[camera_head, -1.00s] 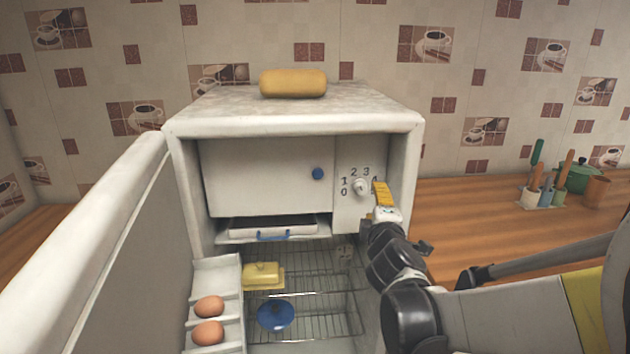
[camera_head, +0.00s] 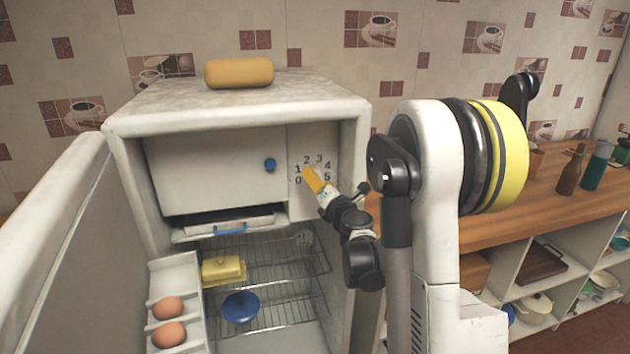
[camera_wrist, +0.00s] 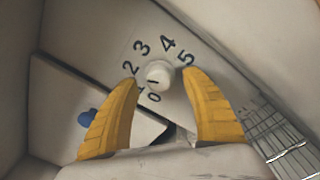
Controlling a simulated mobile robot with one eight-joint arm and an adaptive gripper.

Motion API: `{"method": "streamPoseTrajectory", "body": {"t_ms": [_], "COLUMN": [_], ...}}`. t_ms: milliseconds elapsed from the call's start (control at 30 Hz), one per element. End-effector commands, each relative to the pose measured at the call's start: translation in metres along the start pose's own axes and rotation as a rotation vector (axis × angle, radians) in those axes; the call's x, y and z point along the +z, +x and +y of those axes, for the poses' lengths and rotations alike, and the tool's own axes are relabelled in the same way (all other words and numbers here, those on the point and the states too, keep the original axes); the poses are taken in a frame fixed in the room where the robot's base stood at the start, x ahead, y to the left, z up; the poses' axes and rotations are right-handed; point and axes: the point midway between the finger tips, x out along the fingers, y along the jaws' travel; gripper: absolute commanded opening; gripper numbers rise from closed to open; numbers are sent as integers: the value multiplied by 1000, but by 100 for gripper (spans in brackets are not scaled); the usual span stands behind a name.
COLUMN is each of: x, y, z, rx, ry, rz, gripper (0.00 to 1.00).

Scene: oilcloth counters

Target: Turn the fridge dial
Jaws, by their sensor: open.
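The fridge (camera_head: 235,125) stands open, with a numbered panel (camera_head: 295,197) at the upper right inside. The white fridge dial (camera_wrist: 159,73) sits in the middle of the numbers 0 to 5 in the wrist view. A dark mark on its face lies on the side near the 0. My gripper (camera_wrist: 163,100) is open, its two yellow fingers on either side of the dial, and I see no contact with it. In the head view my gripper (camera_head: 312,178) is in front of the panel and hides the dial.
The open fridge door (camera_head: 60,250) is at the left. A freezer flap with a blue knob (camera_head: 270,165) is left of the panel. Below are a yellow butter dish (camera_head: 223,270), a blue bowl (camera_head: 240,308) and eggs (camera_head: 168,334). A wooden counter (camera_head: 480,228) runs right.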

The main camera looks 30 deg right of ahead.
Motion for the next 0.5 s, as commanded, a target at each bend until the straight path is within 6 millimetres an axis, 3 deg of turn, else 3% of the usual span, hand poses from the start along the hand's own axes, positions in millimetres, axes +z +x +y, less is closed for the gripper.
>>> {"method": "streamPoseTrajectory", "body": {"t_ms": [200,467,500], "x": [0,0,0], "y": [20,21,21], "z": [0,1,1], "rx": [1,0,0], "ry": [1,1,1], "rz": [0,0,0], "gripper": [55,55,51]}}
